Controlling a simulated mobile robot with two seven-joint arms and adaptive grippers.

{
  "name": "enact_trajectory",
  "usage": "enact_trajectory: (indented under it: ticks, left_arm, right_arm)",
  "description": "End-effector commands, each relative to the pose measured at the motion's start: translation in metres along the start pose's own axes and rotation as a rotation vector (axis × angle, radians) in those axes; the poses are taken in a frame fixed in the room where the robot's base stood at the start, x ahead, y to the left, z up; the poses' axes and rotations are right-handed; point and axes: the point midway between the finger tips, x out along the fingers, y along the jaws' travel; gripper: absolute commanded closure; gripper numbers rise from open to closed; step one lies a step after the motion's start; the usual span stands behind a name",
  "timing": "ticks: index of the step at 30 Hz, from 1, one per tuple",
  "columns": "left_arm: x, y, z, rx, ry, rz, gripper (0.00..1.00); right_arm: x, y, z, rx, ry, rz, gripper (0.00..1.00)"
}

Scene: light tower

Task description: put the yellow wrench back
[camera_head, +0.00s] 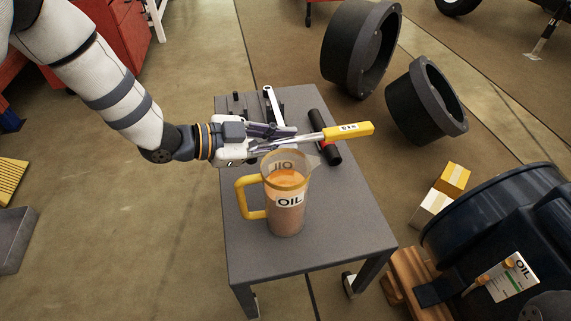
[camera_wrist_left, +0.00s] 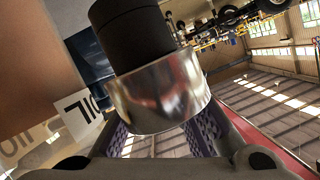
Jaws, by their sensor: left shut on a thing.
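The yellow wrench (camera_head: 348,131) has a yellow handle with a label and a silver shaft. My left gripper (camera_head: 283,137) is shut on the silver shaft and holds the wrench above the grey table (camera_head: 243,247), with the handle pointing right. In the left wrist view, a shiny metal cylinder with a black end (camera_wrist_left: 155,95), seemingly part of the held tool, fills the space between the purple-padded fingers. The fingers hide part of the wrench. My right gripper is in neither view.
A clear oil jug (camera_head: 287,217) with a yellow handle stands just below and in front of the wrench. The table's front is clear.

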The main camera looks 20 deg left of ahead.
Motion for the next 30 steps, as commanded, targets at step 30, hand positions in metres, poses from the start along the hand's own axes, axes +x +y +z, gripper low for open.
enact_trajectory:
  ticks: [30]
  left_arm:
    - [0.031,0.037,0.082,0.002,0.0,0.001,0.66]
  right_arm:
    - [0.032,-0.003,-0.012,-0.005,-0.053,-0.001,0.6]
